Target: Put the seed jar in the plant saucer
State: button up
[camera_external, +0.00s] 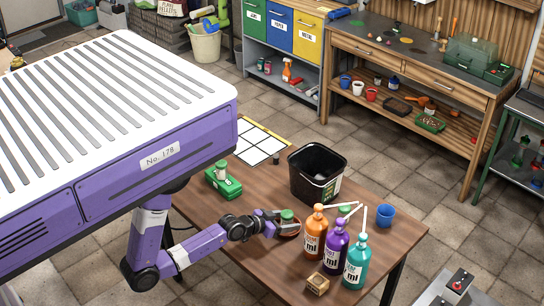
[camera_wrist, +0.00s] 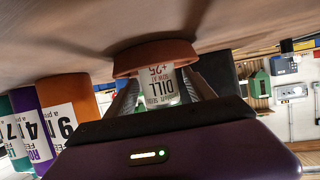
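The seed jar (camera_external: 287,216), with a green lid, stands over the terracotta plant saucer (camera_external: 289,231) on the brown table. In the upside-down wrist view, the jar (camera_wrist: 160,88) shows a white DILL label, and the saucer's rim (camera_wrist: 155,55) hides its base. It appears inside the saucer; whether it touches the floor of the saucer cannot be seen. My gripper (camera_external: 280,220) is low beside the saucer. Its fingers (camera_wrist: 160,92) lie along both sides of the jar and appear shut on it.
Orange (camera_external: 315,236), purple (camera_external: 336,245) and teal (camera_external: 356,262) pump bottles stand close to the saucer's right. A black bin (camera_external: 316,174) is behind. A green case (camera_external: 222,182) with another jar (camera_external: 221,168) is to the left. A blue cup (camera_external: 386,215) stands right; a wooden block (camera_external: 317,284) is in front.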

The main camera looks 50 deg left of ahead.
jog(key=shift+r, duration=0.25)
jog(key=shift+s, duration=0.4)
jog(key=v, duration=1.1)
jog(key=shift+a+r+b, duration=0.1)
jog(key=shift+r+b, duration=0.05)
jog(key=shift+b, duration=0.2)
jog(key=shift+s, duration=0.15)
jog(key=s+a+r+n+y, duration=0.1)
jog(key=s+a+r, duration=0.1)
jog(key=s, duration=0.5)
jog(key=s+a+r+n+t+y, duration=0.1)
jog(key=s+a+r, duration=0.1)
jog(key=s+r, duration=0.2)
jog(key=s, duration=0.3)
jog(key=shift+y, duration=0.3)
